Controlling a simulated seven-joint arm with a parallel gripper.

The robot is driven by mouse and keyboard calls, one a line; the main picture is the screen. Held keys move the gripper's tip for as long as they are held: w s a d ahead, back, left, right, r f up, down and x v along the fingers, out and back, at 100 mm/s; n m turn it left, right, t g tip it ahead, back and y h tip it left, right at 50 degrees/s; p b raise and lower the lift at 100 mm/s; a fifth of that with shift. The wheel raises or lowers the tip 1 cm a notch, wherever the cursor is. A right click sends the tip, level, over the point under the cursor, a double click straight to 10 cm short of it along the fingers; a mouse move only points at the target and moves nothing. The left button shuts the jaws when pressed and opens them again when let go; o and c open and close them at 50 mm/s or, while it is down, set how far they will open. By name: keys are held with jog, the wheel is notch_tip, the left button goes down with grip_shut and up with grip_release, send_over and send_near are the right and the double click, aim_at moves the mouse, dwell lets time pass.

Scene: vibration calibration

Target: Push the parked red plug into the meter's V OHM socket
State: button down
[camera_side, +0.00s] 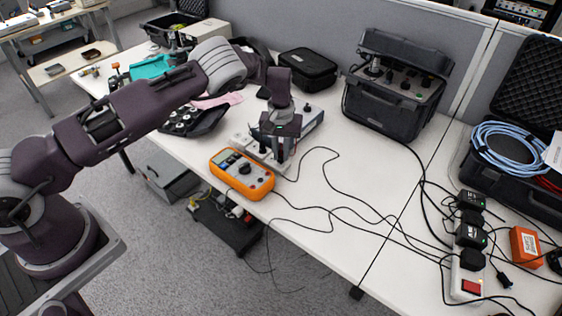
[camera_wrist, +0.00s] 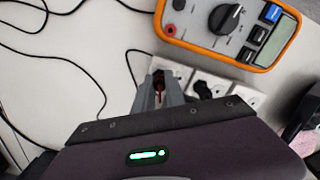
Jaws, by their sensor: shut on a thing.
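The orange multimeter (camera_side: 242,174) lies on the white table, in front of my gripper (camera_side: 279,156). The socket labels are too small to read. My gripper (camera_wrist: 160,90) is shut on the red plug (camera_wrist: 158,79), at the left end of a row of pale blocks (camera_wrist: 211,83). The plug is partly hidden by the fingers; I cannot tell whether it is still seated in a block. The socket looks empty.
A black plug (camera_wrist: 203,90) stands in the row beside my fingers. Black leads (camera_side: 330,180) run over the table to the right. A dark case (camera_side: 398,95) stands behind, and a black tray (camera_side: 192,122) lies left.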

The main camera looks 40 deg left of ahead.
aim_at(280, 153)
jog(key=shift+r, duration=0.1)
jog(key=shift+r, duration=1.65)
jog(key=shift+s+r, duration=0.15)
jog(key=shift+s, duration=0.05)
jog(key=s, duration=0.2)
jog(key=s+r, duration=0.1)
jog(key=s, duration=0.1)
jog(key=s+r, duration=0.1)
jog(key=shift+s+d+r, duration=0.2)
jog(key=shift+s+d, duration=0.15)
jog(key=shift+s, duration=0.05)
jog(key=shift+s+f, duration=0.2)
jog(key=shift+f, duration=0.4)
jog(key=shift+s+f, duration=0.15)
jog(key=shift+f, duration=0.85)
jog(key=shift+f, duration=0.2)
